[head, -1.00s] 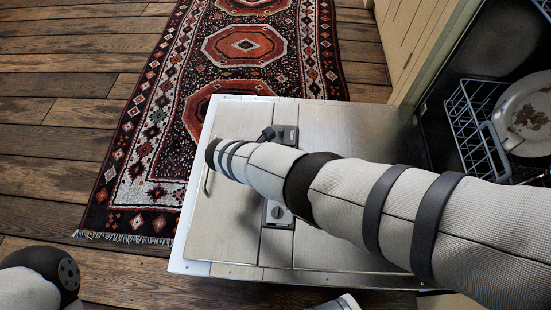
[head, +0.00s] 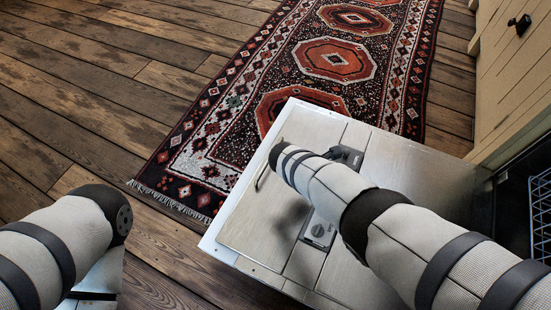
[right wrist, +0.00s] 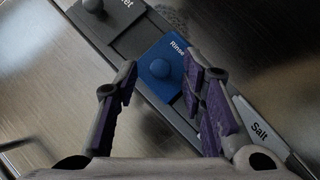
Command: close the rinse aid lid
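The open dishwasher door (head: 245,220) lies flat, with the grey dispenser strip (head: 320,232) across it, partly hidden by my right arm. In the right wrist view, the blue rinse aid lid (right wrist: 163,68) carries a round knob and the word "Rinse". I cannot tell whether it is fully closed. My right gripper (right wrist: 160,82) is open, its two purple-padded fingers apart on either side of the blue lid; the right finger overlaps the lid's edge. In the head view the arm hides this gripper. My left arm is at the lower left, its gripper out of view.
A blue rack (head: 540,215) is at the right edge. A patterned rug (head: 215,150) covers the wooden floor beyond the door.

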